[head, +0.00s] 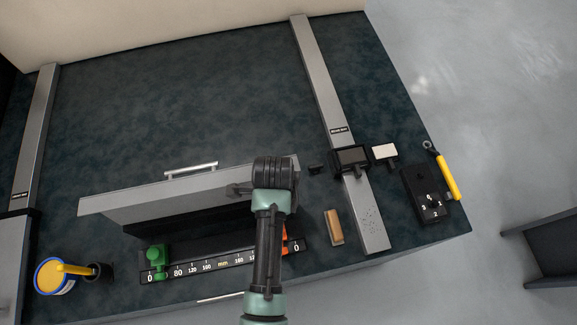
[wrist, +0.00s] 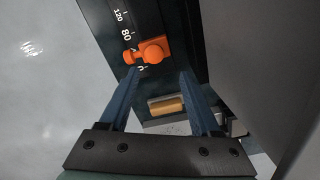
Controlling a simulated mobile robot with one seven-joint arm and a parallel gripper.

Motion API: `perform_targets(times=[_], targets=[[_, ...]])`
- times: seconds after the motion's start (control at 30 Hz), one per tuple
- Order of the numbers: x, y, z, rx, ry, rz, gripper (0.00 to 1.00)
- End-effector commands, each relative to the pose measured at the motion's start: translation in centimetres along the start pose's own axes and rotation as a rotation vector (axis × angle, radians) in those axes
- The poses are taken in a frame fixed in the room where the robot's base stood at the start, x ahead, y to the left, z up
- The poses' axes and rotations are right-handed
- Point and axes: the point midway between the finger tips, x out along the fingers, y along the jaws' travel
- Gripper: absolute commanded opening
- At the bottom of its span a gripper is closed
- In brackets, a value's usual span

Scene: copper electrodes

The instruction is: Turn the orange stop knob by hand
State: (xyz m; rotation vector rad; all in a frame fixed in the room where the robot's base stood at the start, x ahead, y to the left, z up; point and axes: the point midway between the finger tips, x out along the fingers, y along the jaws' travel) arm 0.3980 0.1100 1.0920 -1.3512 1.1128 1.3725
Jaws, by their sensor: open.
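The orange stop knob (wrist: 132,56) sits on an orange block (wrist: 155,49) on the black numbered scale, ahead of my gripper in the wrist view. In the head view only part of the orange stop (head: 285,236) shows beside my arm, which hides the rest. My gripper (wrist: 160,75) is open, its two blue fingers apart and nothing between them. The fingertips are close to the orange stop, the left one just below the knob; I cannot tell whether they touch. My arm hides the fingers in the head view.
A green stop (head: 157,258) sits at the scale's left end. A long grey bar (head: 150,196) with a handle lies behind the scale. A wooden block (head: 334,227) lies right of the arm.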

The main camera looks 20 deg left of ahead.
Motion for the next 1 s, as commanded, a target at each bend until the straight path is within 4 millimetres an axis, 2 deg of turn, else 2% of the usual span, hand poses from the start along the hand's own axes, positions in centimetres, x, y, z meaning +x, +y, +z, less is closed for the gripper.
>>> perform_targets(times=[0.27, 0.8, 0.87, 1.0], targets=[[1.5, 0.2, 0.0, 0.002, 0.001, 0.006, 0.64], [8.5, 0.1, 0.0, 0.002, 0.0, 0.001, 0.64], [7.6, 0.1, 0.0, 0.002, 0.0, 0.001, 0.64], [7.8, 0.0, 0.0, 0.002, 0.0, 0.001, 0.64]])
